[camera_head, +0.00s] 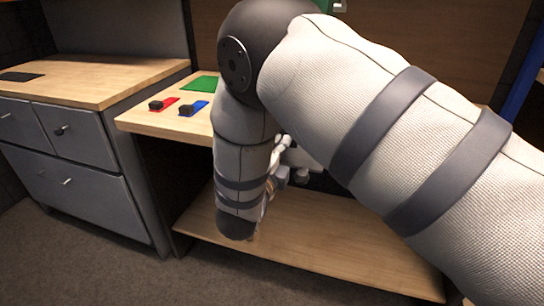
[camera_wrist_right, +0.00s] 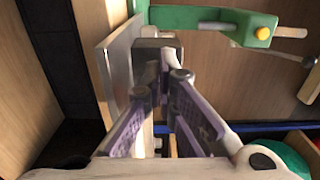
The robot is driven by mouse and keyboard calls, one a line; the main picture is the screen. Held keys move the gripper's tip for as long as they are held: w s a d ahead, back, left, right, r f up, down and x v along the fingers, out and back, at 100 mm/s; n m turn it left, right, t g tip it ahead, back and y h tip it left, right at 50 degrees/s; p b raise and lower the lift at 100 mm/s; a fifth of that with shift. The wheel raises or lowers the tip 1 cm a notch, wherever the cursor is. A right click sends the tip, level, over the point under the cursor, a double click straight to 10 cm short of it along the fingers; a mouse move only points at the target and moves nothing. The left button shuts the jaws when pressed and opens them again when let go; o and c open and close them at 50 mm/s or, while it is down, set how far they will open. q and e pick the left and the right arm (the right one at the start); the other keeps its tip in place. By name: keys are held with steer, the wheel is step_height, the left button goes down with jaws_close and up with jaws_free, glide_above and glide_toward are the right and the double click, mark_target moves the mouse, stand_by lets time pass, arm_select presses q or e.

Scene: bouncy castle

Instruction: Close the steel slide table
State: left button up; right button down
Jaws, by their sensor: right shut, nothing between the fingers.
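The slide table's wooden top (camera_head: 150,121) shows left of my right arm in the head view. A flat grey metal panel (camera_wrist_right: 119,62) stands upright in the right wrist view. My right gripper (camera_wrist_right: 158,46) is shut and empty, with its fingertips close beside the panel's right side; I cannot tell if they touch. In the head view my right gripper (camera_head: 283,172) is largely hidden behind my forearm, under the top's level. My arm also hides most of the table, so how far the slide stands open is not clear. My left gripper is not in view.
Red (camera_head: 164,104) and blue (camera_head: 194,108) pads with dark knobs lie on the top, near a green pad (camera_head: 201,84). A lower wooden shelf (camera_head: 310,243) spans below. A grey drawer cabinet (camera_head: 85,190) stands left. A green bar (camera_wrist_right: 195,18) crosses beyond my fingertips.

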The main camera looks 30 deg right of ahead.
steer(key=shift+w+d, duration=0.3)
steer(key=shift+d, duration=0.05)
steer(key=shift+w+d, duration=0.15)
steer(key=shift+d, duration=0.05)
steer(key=b+x, duration=0.3)
steer(key=x, duration=1.3)
steer(key=shift+w+d+f, duration=0.1)
steer(key=shift+f, duration=0.05)
steer(key=shift+w+d+b, duration=0.25)
steer(key=shift+b, duration=0.1)
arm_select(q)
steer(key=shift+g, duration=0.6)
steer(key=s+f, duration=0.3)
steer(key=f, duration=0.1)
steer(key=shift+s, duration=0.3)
arm_select(e)
steer(key=shift+r, duration=0.35)
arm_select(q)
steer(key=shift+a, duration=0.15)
